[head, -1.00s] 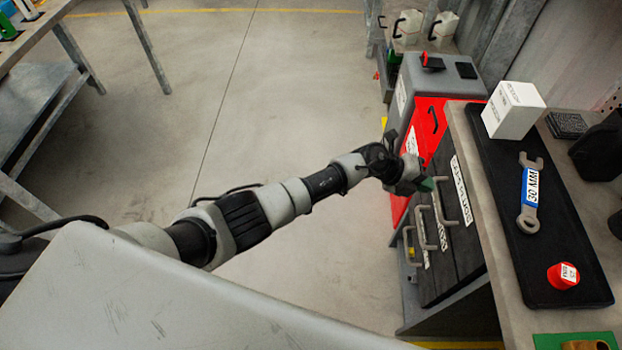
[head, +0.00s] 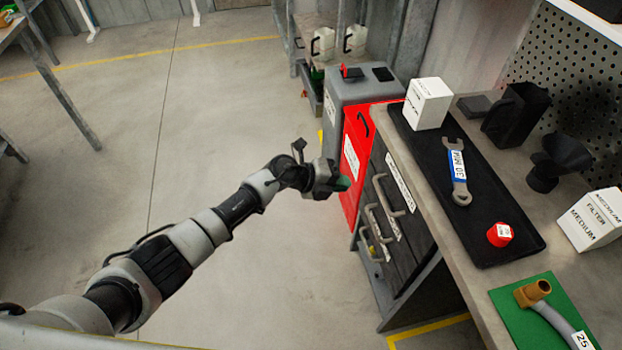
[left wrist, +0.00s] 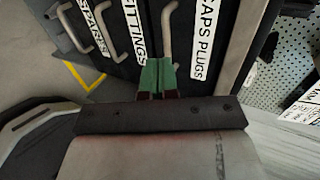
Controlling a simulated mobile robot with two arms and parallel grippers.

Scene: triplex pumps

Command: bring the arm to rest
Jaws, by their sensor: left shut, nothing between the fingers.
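My left arm (head: 190,240) reaches in from the left in the head view. Its gripper (head: 343,184) is in front of the dark drawer cabinet (head: 412,232), near the drawer handles. In the left wrist view the green fingertips (left wrist: 157,76) are together with nothing between them. Beyond them are drawer fronts labelled SPARES, FITTINGS and CAPS PLUGS, and a bar handle (left wrist: 168,35) close to the tips. I cannot tell whether the tips touch it. The drawers look closed. My right gripper is not in view.
On the workbench (head: 440,190) a black mat (head: 490,247) carries a white box (head: 428,103), a wrench (head: 457,170) and a red cap (head: 500,234). A green mat (head: 505,303) holds a hose fitting. A red cabinet (head: 357,150) stands behind. The floor left of the arm is clear.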

